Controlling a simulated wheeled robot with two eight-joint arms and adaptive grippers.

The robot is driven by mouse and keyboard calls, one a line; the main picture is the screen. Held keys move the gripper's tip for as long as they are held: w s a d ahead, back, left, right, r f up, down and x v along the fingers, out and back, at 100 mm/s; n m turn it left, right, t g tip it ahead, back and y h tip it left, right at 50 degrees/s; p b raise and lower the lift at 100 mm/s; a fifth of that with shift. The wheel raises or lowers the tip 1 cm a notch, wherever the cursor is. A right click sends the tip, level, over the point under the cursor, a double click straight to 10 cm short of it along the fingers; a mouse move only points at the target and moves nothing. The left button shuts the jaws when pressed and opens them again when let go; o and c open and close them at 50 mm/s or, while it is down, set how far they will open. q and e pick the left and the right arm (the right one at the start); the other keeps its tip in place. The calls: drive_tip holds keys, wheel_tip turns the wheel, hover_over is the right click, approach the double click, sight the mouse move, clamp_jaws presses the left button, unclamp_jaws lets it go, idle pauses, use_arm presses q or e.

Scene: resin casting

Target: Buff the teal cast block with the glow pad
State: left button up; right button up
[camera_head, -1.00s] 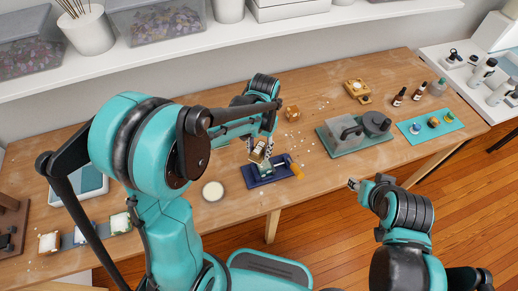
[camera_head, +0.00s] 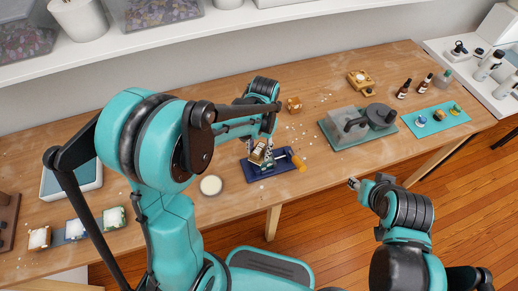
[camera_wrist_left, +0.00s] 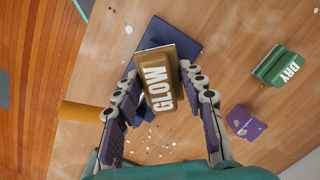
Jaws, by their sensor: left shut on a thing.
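The glow pad, a tan block lettered GLOW, (camera_wrist_left: 157,82) is between the fingers of my left gripper (camera_wrist_left: 160,95) in the left wrist view. A dull teal shape under the pad, likely the teal cast block (camera_head: 266,166), is mostly covered. I cannot tell whether pad and block touch. In the wrist view the pad hides the block. My right gripper (camera_head: 354,184) is away at the table's front edge, its fingers too small to read.
A green block lettered DRY (camera_wrist_left: 280,66) and a purple block (camera_wrist_left: 245,122) lie nearby. A round pale dish (camera_head: 210,186) stands left of the base. A grey machine (camera_head: 350,124) stands to the right, beyond clear table.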

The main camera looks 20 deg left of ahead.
use_arm(q)
drive_tip(key=shift+f+b, duration=0.85)
drive_tip(key=shift+f, duration=0.15)
idle(0.6)
drive_tip(key=shift+w+d+r, duration=0.1)
drive_tip(key=shift+w+d, duration=0.5)
drive_tip(key=shift+d, duration=0.25)
drive_tip(key=shift+w+d, duration=0.6)
drive_tip(key=shift+d, duration=0.2)
drive_tip(key=shift+s+a, duration=0.1)
drive_tip(key=shift+a, duration=0.05)
